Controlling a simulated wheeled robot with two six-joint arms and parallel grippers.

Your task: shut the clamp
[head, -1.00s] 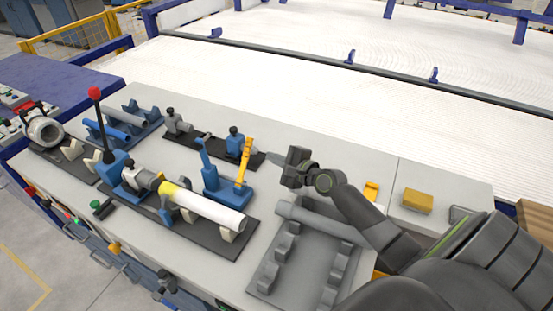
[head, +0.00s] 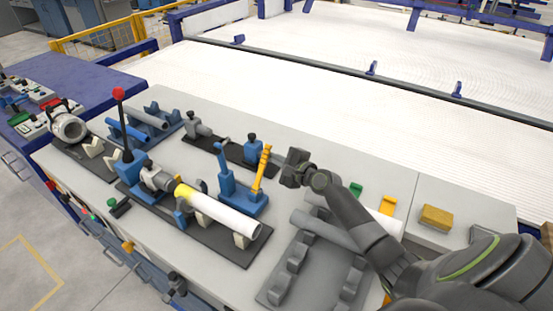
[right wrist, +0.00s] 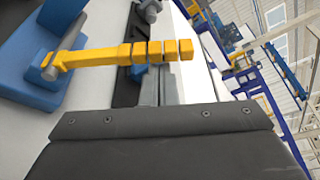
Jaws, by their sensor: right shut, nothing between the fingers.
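The clamp is a blue base (head: 249,204) with an upright blue post (head: 223,163) and a yellow lever handle (head: 262,172) that stands up, tilted slightly right. My right gripper (head: 287,168) is shut and empty, just right of the handle in the head view; I cannot tell if they touch there. In the right wrist view the yellow handle (right wrist: 118,53) lies across the upper left, beyond the dark gripper body, with part of the blue base (right wrist: 28,60) at left. My left gripper is not in view.
A white pipe (head: 225,216) with a yellow band lies in a dark fixture left of the clamp. A red-knobbed lever (head: 119,95) rises at its far end. A grey rack (head: 300,268) with a grey pipe stands below my right arm. A yellow block (head: 436,217) lies at right.

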